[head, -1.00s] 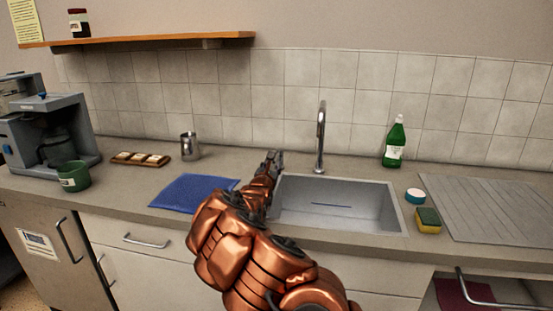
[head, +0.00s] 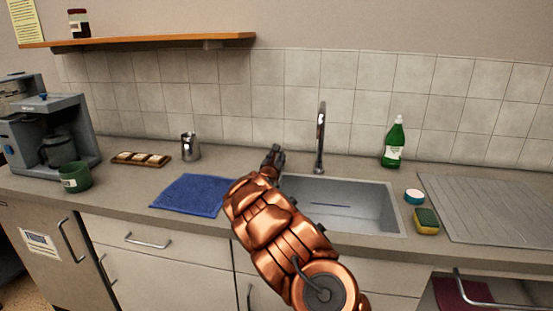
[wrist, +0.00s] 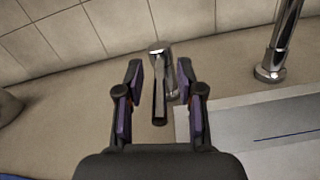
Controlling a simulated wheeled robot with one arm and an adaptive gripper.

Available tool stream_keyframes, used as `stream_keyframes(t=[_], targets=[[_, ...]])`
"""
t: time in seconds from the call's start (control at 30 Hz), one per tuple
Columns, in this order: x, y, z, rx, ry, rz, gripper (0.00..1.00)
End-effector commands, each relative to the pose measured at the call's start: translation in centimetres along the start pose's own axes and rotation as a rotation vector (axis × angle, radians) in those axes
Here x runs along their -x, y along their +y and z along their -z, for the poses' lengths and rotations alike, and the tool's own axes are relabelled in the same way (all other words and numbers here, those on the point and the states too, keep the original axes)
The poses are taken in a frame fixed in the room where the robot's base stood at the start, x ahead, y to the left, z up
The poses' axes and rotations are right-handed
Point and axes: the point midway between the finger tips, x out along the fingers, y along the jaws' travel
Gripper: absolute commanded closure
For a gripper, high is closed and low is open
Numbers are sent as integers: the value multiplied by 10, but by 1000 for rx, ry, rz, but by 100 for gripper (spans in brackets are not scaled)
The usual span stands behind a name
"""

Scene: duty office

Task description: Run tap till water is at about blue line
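The grey sink (head: 386,218) is set in the counter. A short blue line (head: 329,206) shows inside it, also in the wrist view (wrist: 285,138). I see no water in the sink or running from the spout. The tall chrome tap spout (head: 321,140) stands behind the sink. A chrome lever (wrist: 160,60) rises from the counter left of the spout in the wrist view. My gripper (head: 275,156) is near the sink's back left corner. In the wrist view my gripper (wrist: 159,75) is open, with the lever between and slightly beyond its fingers. I cannot tell contact.
A blue cloth (head: 190,194) lies left of the sink. A metal jug (head: 191,147), green mug (head: 75,177) and coffee machine (head: 60,125) stand farther left. Right are a green bottle (head: 394,145), a sponge (head: 427,221), a round tub (head: 414,196) and the drainboard (head: 490,208).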

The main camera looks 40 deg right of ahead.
Motion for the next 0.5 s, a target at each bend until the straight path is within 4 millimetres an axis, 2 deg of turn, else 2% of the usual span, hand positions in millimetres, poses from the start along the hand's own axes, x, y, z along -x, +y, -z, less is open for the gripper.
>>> stream_keyframes(t=[0.2, 0.5], targets=[[0, 0, 0, 0, 0, 0, 65], [0, 0, 0, 0, 0, 0, 96]])
